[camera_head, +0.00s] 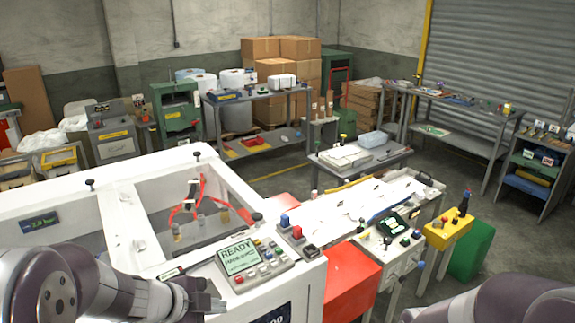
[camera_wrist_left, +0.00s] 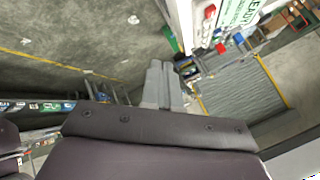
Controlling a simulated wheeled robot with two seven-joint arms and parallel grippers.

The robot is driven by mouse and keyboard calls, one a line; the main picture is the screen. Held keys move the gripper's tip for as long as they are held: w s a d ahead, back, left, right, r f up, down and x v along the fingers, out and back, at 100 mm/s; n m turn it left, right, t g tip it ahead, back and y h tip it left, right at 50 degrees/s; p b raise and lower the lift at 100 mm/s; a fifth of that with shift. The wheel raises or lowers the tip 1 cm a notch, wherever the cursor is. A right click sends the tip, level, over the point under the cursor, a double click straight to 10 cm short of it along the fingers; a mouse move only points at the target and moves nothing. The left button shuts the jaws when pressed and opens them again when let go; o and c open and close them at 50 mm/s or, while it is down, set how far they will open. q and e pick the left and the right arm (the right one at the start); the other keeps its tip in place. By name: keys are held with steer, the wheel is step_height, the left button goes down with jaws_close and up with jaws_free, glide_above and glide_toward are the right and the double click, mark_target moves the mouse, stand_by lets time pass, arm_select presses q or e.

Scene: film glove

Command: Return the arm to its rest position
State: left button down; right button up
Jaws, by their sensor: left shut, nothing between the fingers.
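My left arm comes in at the lower left of the head view. Its gripper (camera_head: 207,301) is shut and empty, just in front of the white machine's near wall and below the control panel (camera_head: 245,262), whose screen reads READY. In the left wrist view the shut fingers (camera_wrist_left: 163,86) show at the centre, with nothing between them. Part of the panel also shows at the top of that view. My right arm shows only as a link at the lower right of the head view; its gripper is out of view.
The white machine (camera_head: 110,182) with an open-topped bay fills the left. A red box (camera_head: 350,278) and a white control cabinet (camera_head: 395,275) stand right of it. A yellow box (camera_head: 447,232) and green bin (camera_head: 472,250) are farther right. Floor is clear beyond (camera_head: 440,172).

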arm_select(q)
steer(key=w+a+f+n+t+y+b, duration=0.1)
steer(key=w+a+f+n+y, duration=0.3)
steer(key=a+n, duration=0.3)
steer(key=s+a+f+n+g+y+b, duration=0.1)
steer(key=s+a+f+n+y+b, duration=0.2)
steer(key=s+n, duration=0.15)
steer(key=s+d+f+n+g+b, duration=0.5)
steer(key=s+f+b, duration=0.4)
steer(key=s+f, duration=0.2)
steer(key=shift+s+d+f+n+h+b, duration=0.35)
steer(key=shift+s+d+n, duration=0.2)
steer(key=shift+n, duration=0.3)
arm_select(e)
step_height(320, 180, down, 14)
steer(key=w, duration=0.1)
steer(key=shift+w, duration=0.3)
